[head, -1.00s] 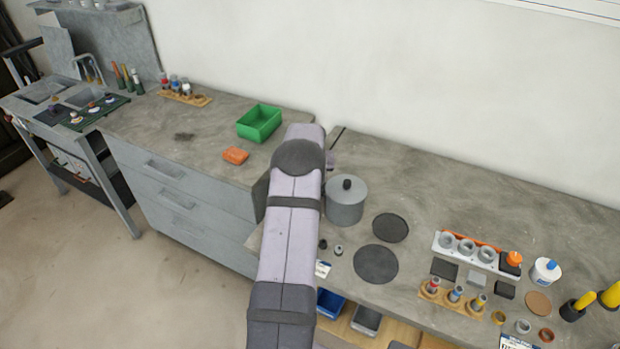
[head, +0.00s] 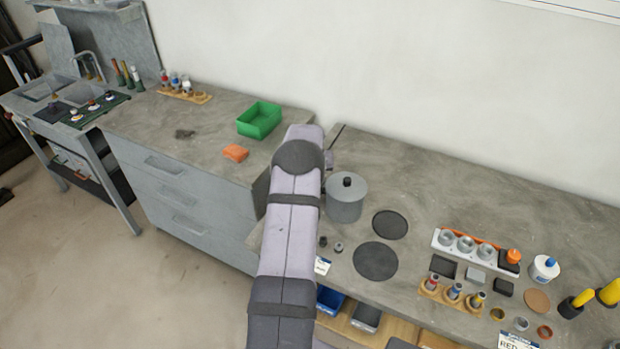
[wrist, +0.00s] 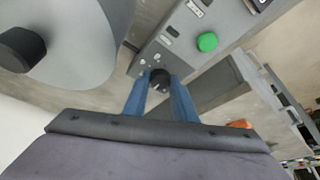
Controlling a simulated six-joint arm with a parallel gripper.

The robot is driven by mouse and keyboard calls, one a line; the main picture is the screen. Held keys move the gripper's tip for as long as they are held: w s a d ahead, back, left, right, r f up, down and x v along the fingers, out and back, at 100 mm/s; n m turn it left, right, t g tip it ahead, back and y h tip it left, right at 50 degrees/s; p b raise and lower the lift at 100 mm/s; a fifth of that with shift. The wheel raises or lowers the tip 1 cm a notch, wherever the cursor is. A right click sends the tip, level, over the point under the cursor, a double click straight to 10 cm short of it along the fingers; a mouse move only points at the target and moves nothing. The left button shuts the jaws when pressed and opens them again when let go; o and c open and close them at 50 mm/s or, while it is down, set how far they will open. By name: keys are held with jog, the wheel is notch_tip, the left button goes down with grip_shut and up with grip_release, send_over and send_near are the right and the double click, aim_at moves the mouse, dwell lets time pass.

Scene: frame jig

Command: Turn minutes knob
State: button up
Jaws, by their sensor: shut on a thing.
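In the wrist view, a small round black knob (wrist: 160,76) sits at the edge of a grey control panel (wrist: 180,52). My gripper (wrist: 159,83) has its two blue fingers on either side of the knob, shut on it. The lower part of the knob shows between the fingers; any marking that names it is too small to read. In the head view, my arm covers the gripper and the panel.
The panel has a green button (wrist: 207,42) and small dark windows. A grey lidded pot (head: 346,199) stands close beside my arm. Dark discs (head: 375,261) lie at right.

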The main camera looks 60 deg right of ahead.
jog(key=shift+m, duration=0.3)
jog(key=m+b, duration=0.1)
jog(key=m+g+b, duration=0.1)
jog(key=m+b, duration=0.1)
jog(key=shift+w+f+h+b, duration=0.25)
jog(key=shift+h+b, duration=0.05)
jog(key=shift+h, duration=0.1)
jog(key=m+g+b, duration=0.2)
jog(key=m+b, duration=0.1)
jog(key=m, duration=0.1)
jog(key=shift+w+r, duration=0.1)
jog(key=m, duration=0.1)
jog(key=m+g, duration=0.1)
jog(key=m, duration=0.1)
jog(key=shift+w+r, duration=0.1)
jog(key=shift+r, duration=0.15)
jog(key=shift+d+r+m+g+y+p, duration=0.15)
jog(key=shift+m+g+y+p, duration=0.15)
jog(key=shift+m+p, duration=0.75)
jog(key=shift+p, duration=0.4)
jog(key=shift+m+p, duration=0.35)
jog(key=shift+p, duration=0.15)
jog(key=o, duration=1)
jog(key=shift+f, duration=0.2)
